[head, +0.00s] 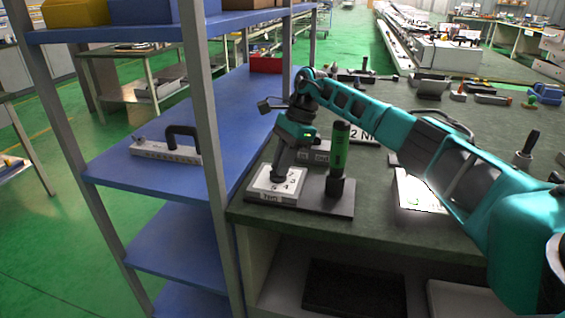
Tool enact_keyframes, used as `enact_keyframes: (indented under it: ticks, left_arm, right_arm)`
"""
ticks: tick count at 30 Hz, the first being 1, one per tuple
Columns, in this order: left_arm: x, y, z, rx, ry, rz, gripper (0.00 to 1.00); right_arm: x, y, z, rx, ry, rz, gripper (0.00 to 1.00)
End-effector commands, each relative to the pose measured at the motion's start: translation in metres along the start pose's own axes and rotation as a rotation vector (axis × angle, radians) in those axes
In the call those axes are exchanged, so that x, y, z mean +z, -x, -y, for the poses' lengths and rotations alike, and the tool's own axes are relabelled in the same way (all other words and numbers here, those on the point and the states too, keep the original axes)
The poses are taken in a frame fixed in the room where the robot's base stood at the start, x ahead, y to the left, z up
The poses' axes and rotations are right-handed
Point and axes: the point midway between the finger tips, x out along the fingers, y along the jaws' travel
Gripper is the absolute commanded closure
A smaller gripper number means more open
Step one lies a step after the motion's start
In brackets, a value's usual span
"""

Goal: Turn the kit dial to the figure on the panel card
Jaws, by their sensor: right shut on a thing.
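The kit stands on the dark bench top near its front left corner, on a dark base (318,205). Its white dial plate (262,190) carries printed figures, of which a 4 and perhaps a 6 show. My right gripper (278,177) points down onto this plate and is shut on the dial, which is mostly hidden by the fingers. The dial's pointer cannot be read. A panel card (364,136) behind the kit reads "2 N", its right part hidden by my right arm. My left gripper is out of view.
A green and black upright tool (339,160) stands on the kit base close right of my gripper. A blue shelf unit (150,190) with a grey post is close on the left. Another white card (415,195) lies partly under my arm. Several tools lie farther back.

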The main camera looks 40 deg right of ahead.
Motion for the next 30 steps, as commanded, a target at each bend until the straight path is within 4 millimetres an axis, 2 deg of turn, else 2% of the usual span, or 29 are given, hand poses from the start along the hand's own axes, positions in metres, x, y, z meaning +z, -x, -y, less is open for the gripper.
enact_keyframes:
  ticks: [13,14,21,30]
  left_arm:
    - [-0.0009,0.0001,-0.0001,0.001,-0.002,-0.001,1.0]
    - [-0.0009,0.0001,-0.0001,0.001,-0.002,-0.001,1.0]
    - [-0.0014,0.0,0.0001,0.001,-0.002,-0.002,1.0]
    - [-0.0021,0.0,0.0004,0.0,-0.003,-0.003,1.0]
  right_arm:
    - [0.0,0.0004,0.0004,0.003,0.009,-0.002,1.0]
    - [0.0,0.0004,0.0004,0.003,0.009,-0.002,0.84]
    - [0.0,0.0003,0.0003,0.003,0.009,-0.001,0.61]
    - [0.0,0.0027,0.0003,0.003,0.008,-0.001,0.6]
